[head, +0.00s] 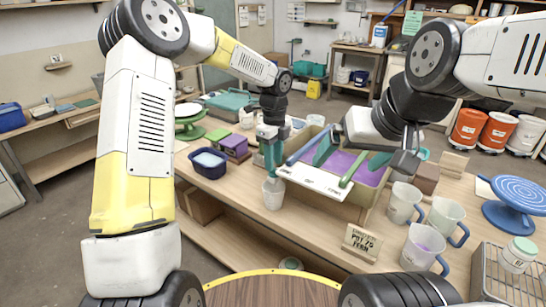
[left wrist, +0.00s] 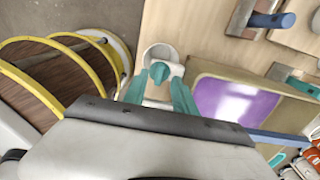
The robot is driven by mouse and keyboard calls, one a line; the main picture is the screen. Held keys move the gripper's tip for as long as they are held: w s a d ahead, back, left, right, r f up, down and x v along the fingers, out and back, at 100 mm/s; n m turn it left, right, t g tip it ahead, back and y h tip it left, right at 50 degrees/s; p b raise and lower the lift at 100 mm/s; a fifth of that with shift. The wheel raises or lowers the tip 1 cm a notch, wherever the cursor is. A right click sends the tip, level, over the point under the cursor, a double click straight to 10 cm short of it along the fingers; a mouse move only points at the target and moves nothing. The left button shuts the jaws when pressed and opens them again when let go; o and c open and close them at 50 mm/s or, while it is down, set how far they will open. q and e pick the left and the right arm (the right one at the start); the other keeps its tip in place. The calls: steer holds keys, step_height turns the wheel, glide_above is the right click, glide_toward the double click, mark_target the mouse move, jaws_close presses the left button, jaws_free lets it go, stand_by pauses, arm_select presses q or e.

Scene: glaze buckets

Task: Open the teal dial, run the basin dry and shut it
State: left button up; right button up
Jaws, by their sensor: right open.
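The basin (head: 372,195) is a tan box on the table with purple liquid in it; the liquid also shows in the left wrist view (left wrist: 228,100). A white cup (head: 273,194) stands on the table at the basin's left end, and it shows in the left wrist view (left wrist: 151,53). The teal dial (left wrist: 163,71) shows over the cup's near side. My left gripper (head: 271,168) points down there, its teal fingers (left wrist: 160,82) on either side of the dial; whether they touch it is unclear. My right gripper (head: 398,165) is open and empty above the basin's right part.
Several mugs (head: 424,246) and a wooden sign (head: 362,242) stand at the right front. A navy tub (head: 208,164) and a purple block (head: 234,147) stand left. A blue turntable (head: 516,205) is far right.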

arm_select(q)
steer(key=shift+f, duration=1.05)
steer(key=shift+c, duration=0.4)
jaws_close()
